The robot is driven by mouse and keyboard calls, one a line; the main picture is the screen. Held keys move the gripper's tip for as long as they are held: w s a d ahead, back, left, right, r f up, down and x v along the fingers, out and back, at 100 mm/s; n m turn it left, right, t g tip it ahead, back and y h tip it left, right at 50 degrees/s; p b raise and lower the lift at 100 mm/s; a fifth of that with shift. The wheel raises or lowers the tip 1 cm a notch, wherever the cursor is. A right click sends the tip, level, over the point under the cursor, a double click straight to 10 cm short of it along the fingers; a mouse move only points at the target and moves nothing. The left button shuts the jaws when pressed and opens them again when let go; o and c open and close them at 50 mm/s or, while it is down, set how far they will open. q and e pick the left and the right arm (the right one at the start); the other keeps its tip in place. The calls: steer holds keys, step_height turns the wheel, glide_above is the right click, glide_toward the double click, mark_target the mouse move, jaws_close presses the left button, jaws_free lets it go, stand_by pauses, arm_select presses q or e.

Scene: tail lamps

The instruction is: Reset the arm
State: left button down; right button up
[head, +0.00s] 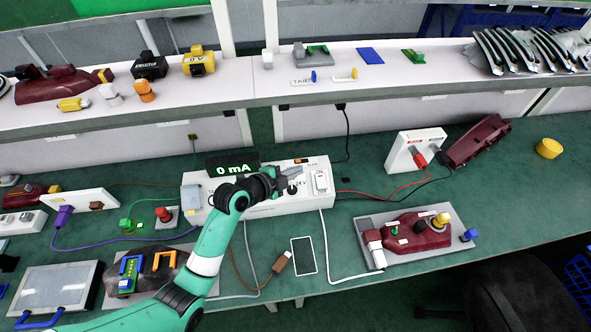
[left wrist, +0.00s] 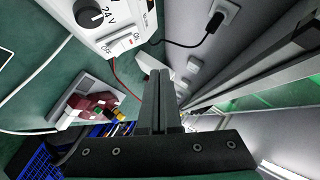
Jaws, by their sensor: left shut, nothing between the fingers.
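My left arm is teal and reaches in from the bottom left of the head view. My left gripper (head: 290,175) is shut and empty, above the white power supply box (head: 265,205) with a dial and a switch. In the left wrist view the two fingers (left wrist: 160,75) lie together with nothing between them, and the box (left wrist: 100,20) shows at the top left with its 24 V mark and ON switch. My right gripper does not show in either view.
A red tail lamp (head: 418,230) sits on a grey fixture plate at the right. A dark meter (head: 232,163) reading 0 mA stands behind the gripper. A shelf (head: 230,93) with lamps and connectors runs along the back. Cables and a white phone-like device (head: 303,255) lie on the green bench.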

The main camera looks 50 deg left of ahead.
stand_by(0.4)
arm_select(q)
steer(key=w+d+r+m+t+h, duration=0.25)
steer(key=w+d+r, duration=0.25)
steer(key=d+r, duration=0.5)
steer(key=s+d+r+t+h, duration=0.1)
steer(key=d+r+t, duration=0.15)
steer(key=r, duration=0.85)
steer(key=s+d+r+t, duration=0.1)
steer(key=d+r+t, duration=0.15)
steer(key=r, duration=0.95)
steer(key=s+d+r+n+t, duration=0.2)
steer(key=s+r+n+t, duration=0.7)
steer(key=s+r, duration=0.9)
step_height(320, 180, up, 30)
steer(key=w+n+g+p, duration=0.2)
steer(key=n+p, duration=0.2)
steer(key=p, duration=2.4)
steer(key=shift+r+y, duration=0.15)
steer(key=shift+y, duration=0.2)
